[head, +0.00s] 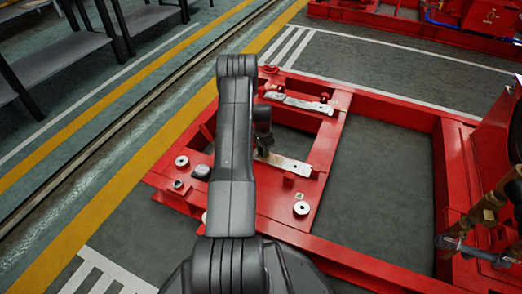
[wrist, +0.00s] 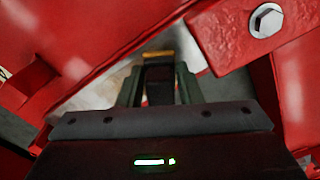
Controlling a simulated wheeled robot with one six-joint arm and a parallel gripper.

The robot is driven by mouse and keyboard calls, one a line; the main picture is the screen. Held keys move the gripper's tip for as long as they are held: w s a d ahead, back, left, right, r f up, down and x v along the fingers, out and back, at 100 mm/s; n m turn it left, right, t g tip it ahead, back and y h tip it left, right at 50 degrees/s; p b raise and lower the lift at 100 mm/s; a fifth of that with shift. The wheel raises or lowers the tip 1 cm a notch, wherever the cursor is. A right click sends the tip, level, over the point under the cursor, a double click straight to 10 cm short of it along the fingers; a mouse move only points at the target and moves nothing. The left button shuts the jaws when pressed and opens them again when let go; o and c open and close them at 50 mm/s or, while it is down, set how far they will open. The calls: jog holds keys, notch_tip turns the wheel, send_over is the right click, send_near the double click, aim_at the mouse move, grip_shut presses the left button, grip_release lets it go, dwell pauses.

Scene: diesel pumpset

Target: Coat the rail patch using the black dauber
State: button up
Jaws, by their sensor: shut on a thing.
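My gripper (head: 264,146) is low over the near pale plate (head: 290,164) on the red frame, partly hidden by my own arm. In the wrist view, my gripper (wrist: 160,88) is shut on a dark block, seemingly the black dauber (wrist: 160,78), with a yellow-orange edge at its far end. A pale, worn surface (wrist: 108,92) shows beyond and beside the fingers, between red members. It may be the rail patch; its outline is partly hidden. I cannot tell whether the dauber touches it.
A second pale plate (head: 300,103) lies farther back on the red frame (head: 323,150). A red bracket with a bolt (wrist: 266,20) is close to the gripper's right. Red machinery (head: 496,150) stands at right.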

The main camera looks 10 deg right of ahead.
jog(key=shift+s+d, duration=1)
jog(key=shift+d, duration=0.35)
jog(key=shift+s+d, duration=1.05)
jog(key=shift+d, duration=0.25)
jog(key=shift+s+d, duration=1)
jog(key=shift+d, duration=0.35)
jog(key=shift+w+a, duration=1.15)
jog(key=shift+a, duration=0.35)
jog(key=shift+w+a, duration=1.15)
jog(key=shift+a, duration=0.4)
jog(key=shift+w+a, duration=1.15)
jog(key=shift+a, duration=0.35)
jog(key=shift+s+d, duration=0.1)
jog(key=shift+s+d, duration=0.5)
jog(key=shift+d, duration=0.15)
jog(key=shift+s+d, duration=0.45)
jog(key=shift+d, duration=0.2)
